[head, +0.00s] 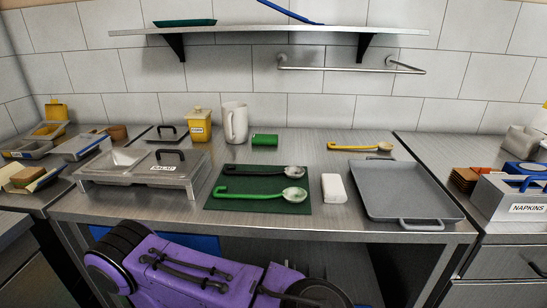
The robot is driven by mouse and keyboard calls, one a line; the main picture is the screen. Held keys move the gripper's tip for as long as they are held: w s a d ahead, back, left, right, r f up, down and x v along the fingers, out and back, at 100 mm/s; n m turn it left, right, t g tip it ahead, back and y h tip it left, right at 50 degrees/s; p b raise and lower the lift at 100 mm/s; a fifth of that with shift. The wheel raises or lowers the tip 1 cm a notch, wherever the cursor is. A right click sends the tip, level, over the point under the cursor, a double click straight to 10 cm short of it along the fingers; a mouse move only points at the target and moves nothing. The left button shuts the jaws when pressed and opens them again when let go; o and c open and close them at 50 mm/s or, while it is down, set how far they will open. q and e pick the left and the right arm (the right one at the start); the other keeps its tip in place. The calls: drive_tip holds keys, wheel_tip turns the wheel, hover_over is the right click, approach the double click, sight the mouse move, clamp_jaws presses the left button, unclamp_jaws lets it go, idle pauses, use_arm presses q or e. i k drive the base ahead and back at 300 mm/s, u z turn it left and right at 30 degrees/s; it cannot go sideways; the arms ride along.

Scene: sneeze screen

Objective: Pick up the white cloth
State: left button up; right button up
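A white folded block-like item (334,188), which looks like the white cloth, lies flat on the steel table (300,146). It sits between the dark green mat (222,203) and the grey tray (405,190), apart from the tray. Its top and front are unobstructed. A purple and black part of my own body fills the bottom of the head view, below the table's front edge. I can make out no gripper fingers, and nothing of mine touches the cloth.
A green-handled ladle (255,194) and a black-handled ladle (262,171) lie on the mat. A yellow-handled ladle (360,147) lies behind the tray. A lidded steel container (150,175) stands left. A wall shelf (270,29) and rail (345,70) are above.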

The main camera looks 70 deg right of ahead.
sight(334, 191)
drive_tip(key=z, duration=2.5)
